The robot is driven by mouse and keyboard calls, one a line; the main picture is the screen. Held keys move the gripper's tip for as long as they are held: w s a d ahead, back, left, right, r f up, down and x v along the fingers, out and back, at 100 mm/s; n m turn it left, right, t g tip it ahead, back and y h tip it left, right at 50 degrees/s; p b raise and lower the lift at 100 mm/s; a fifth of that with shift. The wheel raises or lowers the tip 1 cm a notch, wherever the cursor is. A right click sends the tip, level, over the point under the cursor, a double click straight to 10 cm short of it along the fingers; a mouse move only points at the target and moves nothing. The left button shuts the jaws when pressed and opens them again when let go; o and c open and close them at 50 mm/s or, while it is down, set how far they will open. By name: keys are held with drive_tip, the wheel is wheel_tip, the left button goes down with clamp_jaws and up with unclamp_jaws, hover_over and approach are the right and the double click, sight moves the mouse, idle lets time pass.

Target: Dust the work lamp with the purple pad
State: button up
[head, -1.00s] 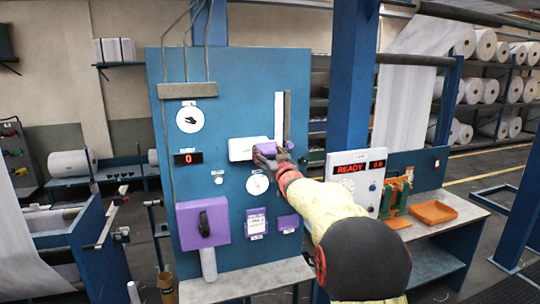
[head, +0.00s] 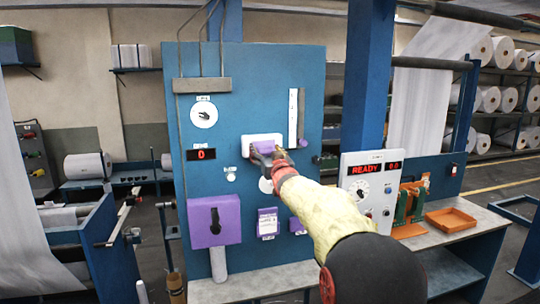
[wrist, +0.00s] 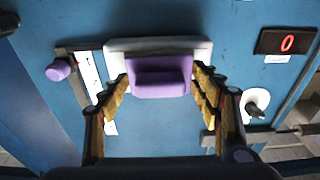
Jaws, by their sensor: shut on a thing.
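The work lamp looks to be the white, rounded block (head: 247,147) on the upper middle of the blue panel. It also shows in the wrist view (wrist: 119,46), behind the pad. The purple pad (wrist: 160,80) is a small block with a raised grip. My gripper (wrist: 162,84) is shut on the pad, with yellow-lined fingers on both sides of it. In the head view the pad (head: 264,146) lies in front of the lamp's face, and my gripper (head: 265,157) reaches it from the lower right. Whether pad and lamp touch is hard to tell.
The blue panel (head: 310,90) also carries a red display (head: 201,154), a purple switch box (head: 214,222) and a vertical white strip (head: 293,115) right of the lamp. A READY control box (head: 370,180) and an orange tray (head: 451,219) stand at the right.

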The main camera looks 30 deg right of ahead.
drive_tip(key=shift+w+a+r+b, duration=0.1)
drive_tip(key=shift+w+a+b, duration=0.15)
drive_tip(key=shift+a+b, duration=0.7)
drive_tip(key=shift+w+a+b, duration=0.25)
drive_tip(key=shift+a+b, duration=0.5)
drive_tip(key=shift+b, duration=0.25)
drive_tip(key=shift+w+a+b, duration=0.2)
drive_tip(key=shift+a+b, duration=0.55)
drive_tip(key=shift+b, duration=0.3)
drive_tip(key=shift+w+a+b, duration=0.2)
drive_tip(key=shift+a+b, duration=0.55)
drive_tip(key=shift+b, duration=0.25)
drive_tip(key=shift+r+b+v, duration=0.15)
drive_tip(key=shift+b+v, duration=0.7)
drive_tip(key=shift+v, duration=0.6)
drive_tip(key=shift+r+b+v, duration=0.2)
drive_tip(key=shift+b+v, duration=0.6)
drive_tip(key=shift+v, duration=0.7)
drive_tip(key=shift+s, duration=0.2)
drive_tip(key=shift+b+v, duration=0.6)
drive_tip(key=shift+v, duration=0.7)
